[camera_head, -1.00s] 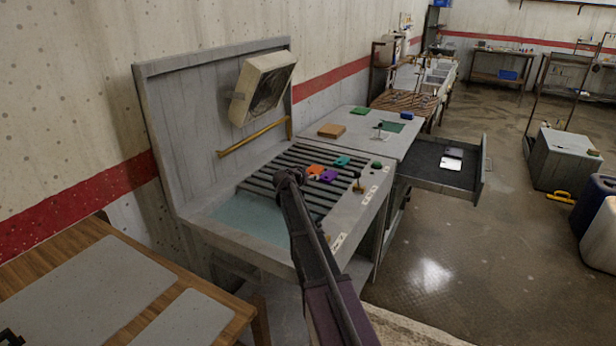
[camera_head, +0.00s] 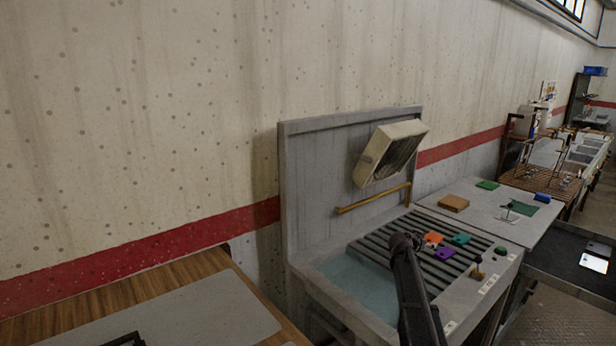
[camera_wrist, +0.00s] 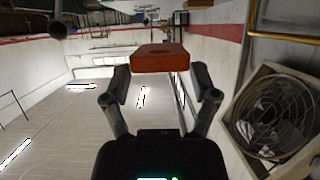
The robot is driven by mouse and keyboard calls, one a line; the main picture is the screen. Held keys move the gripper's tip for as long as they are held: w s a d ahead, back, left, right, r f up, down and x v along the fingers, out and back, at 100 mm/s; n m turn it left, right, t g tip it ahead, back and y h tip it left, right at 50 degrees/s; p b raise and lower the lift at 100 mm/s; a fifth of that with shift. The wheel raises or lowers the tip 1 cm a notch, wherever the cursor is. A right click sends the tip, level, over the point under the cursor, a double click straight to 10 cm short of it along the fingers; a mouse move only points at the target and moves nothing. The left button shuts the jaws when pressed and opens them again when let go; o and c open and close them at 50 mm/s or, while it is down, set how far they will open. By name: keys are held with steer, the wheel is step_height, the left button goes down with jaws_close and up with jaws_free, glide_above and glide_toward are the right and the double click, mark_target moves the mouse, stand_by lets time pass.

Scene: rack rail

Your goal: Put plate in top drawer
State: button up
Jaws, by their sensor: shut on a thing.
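An orange-red flat block (camera_wrist: 160,57), which I take for the plate, sits between the fingertips of my gripper (camera_wrist: 163,82) in the wrist view. My gripper is shut on it. In the head view an orange piece (camera_head: 433,239) shows just right of my arm's end (camera_head: 405,241), over the slatted bench; it looks like the same block. My fingers are hard to make out there. An open dark drawer (camera_head: 560,268) sticks out at the right, under the grey table, partly cut off by the frame. A white and dark item (camera_head: 595,259) lies in it.
Purple (camera_head: 444,254) and teal (camera_head: 461,239) pieces are close to the orange one. A fan box (camera_head: 390,153) and a yellow bar (camera_head: 374,198) project from the bench's back panel. Brown block (camera_head: 453,203) and green pieces lie on the grey table (camera_head: 478,222).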

steer(key=shift+r, duration=0.1)
stand_by(0.4)
step_height(320, 180, up, 17)
steer(key=p, duration=1.7)
steer(key=shift+s, duration=0.1)
